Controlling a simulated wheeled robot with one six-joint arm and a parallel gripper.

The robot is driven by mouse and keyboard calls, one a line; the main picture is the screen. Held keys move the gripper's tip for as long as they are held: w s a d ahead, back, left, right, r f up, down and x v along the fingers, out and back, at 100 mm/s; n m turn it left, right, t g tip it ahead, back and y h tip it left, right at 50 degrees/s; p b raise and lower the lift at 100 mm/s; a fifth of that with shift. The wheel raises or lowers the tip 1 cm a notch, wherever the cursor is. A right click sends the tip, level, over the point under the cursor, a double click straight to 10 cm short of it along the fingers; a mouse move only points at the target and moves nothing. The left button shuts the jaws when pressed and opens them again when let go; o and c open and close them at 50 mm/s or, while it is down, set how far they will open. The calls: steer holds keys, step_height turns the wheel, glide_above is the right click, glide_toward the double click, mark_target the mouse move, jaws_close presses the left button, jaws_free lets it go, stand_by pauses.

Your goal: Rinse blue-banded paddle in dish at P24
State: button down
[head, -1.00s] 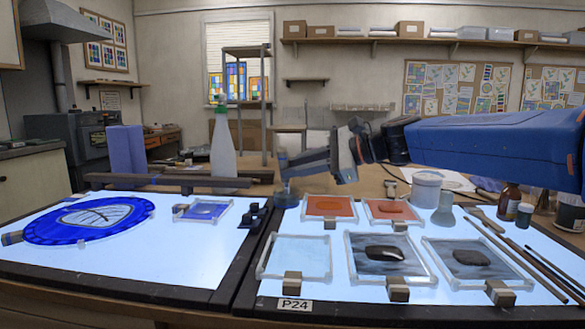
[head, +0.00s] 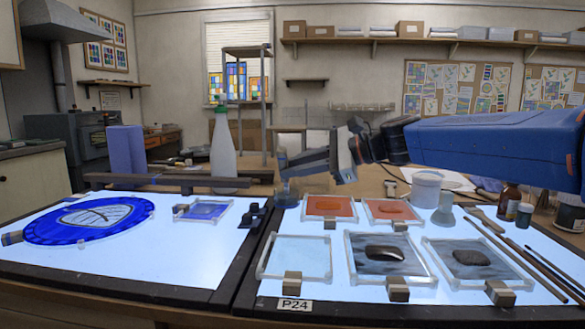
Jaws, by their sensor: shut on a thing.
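My gripper (head: 285,170) is at the end of the blue arm coming from the right, pointing left above the back left corner of the right light panel. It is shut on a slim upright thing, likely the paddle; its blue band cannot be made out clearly. A small bluish glass vessel (head: 287,195) stands right below the fingertips; I cannot tell whether the held thing's lower end is inside it. The P24 label (head: 293,305) is on the panel's front edge, with a clear square dish (head: 300,238) behind it.
Two orange dishes (head: 330,198) and two dishes with dark lumps (head: 384,233) share the right panel. A white bottle (head: 222,150) is left of my gripper. A blue glass disc (head: 90,221) lies on the left panel.

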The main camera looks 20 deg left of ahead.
steer(key=shift+r, duration=0.1)
step_height(320, 180, up, 8)
steer(key=s, duration=0.2)
steer(key=shift+s+d, duration=0.2)
steer(key=shift+d, duration=0.1)
stand_by(1.0)
stand_by(0.4)
